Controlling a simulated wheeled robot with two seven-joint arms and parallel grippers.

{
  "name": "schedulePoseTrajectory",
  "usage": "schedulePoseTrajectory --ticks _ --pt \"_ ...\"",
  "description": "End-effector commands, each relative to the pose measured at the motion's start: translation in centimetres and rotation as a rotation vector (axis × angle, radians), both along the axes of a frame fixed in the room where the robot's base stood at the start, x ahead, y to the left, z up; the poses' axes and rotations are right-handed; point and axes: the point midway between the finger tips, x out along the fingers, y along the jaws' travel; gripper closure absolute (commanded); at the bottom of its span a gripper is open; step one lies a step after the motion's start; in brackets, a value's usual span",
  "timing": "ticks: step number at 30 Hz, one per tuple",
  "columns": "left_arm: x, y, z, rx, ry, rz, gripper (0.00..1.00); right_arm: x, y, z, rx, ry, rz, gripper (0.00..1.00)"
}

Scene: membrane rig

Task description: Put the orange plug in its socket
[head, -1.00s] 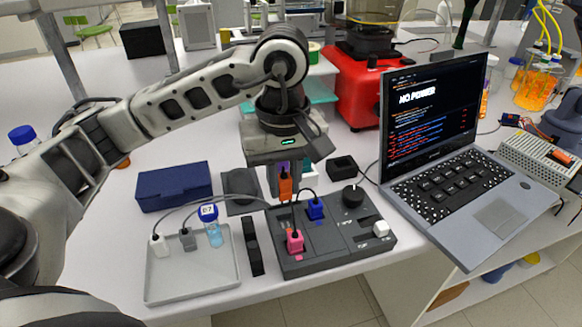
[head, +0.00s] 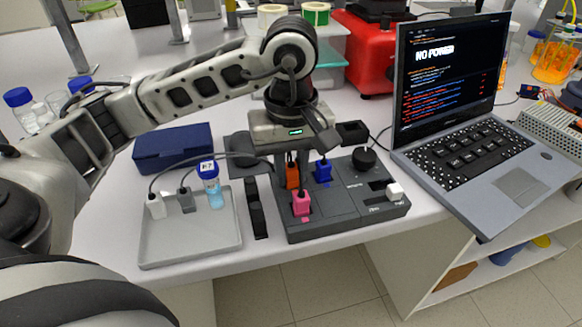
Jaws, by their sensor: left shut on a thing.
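The orange plug (head: 292,177) is between the fingers of my left gripper (head: 291,165), which points down over the back left of the dark grey socket panel (head: 335,218). The gripper is shut on the plug. The plug is upright, behind the pink plug and left of the blue plug. Its lower end is close to the panel top; I cannot tell whether it is in a socket. The pink plug (head: 301,203) and blue plug (head: 323,171) stand in the panel. My right gripper is not in view.
A grey tray (head: 190,247) at left holds a white plug (head: 156,206), a grey plug (head: 186,199) and a blue-capped bottle (head: 210,188). A dark blue box (head: 172,146) is behind it. The laptop (head: 470,135), reading "NO POWER", stands right. A black strip (head: 256,208) lies beside the panel.

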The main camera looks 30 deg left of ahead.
Motion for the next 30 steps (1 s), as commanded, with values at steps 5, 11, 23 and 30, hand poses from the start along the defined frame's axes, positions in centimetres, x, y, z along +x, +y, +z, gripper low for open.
schedulePoseTrajectory --ticks 5,11,23,30 --pt "-0.1 -0.03 -0.46 0.001 0.007 0.0 1.0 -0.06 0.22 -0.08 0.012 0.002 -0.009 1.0" --pt "-0.16 -0.05 -0.6 0.001 0.011 -0.001 1.0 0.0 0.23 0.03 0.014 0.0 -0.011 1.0" --pt "-0.4 0.17 -0.73 0.008 0.021 0.0 0.55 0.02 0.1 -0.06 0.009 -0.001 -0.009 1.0" --pt "-0.38 0.15 -0.52 0.008 0.021 -0.001 0.55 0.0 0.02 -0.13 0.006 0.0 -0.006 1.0"
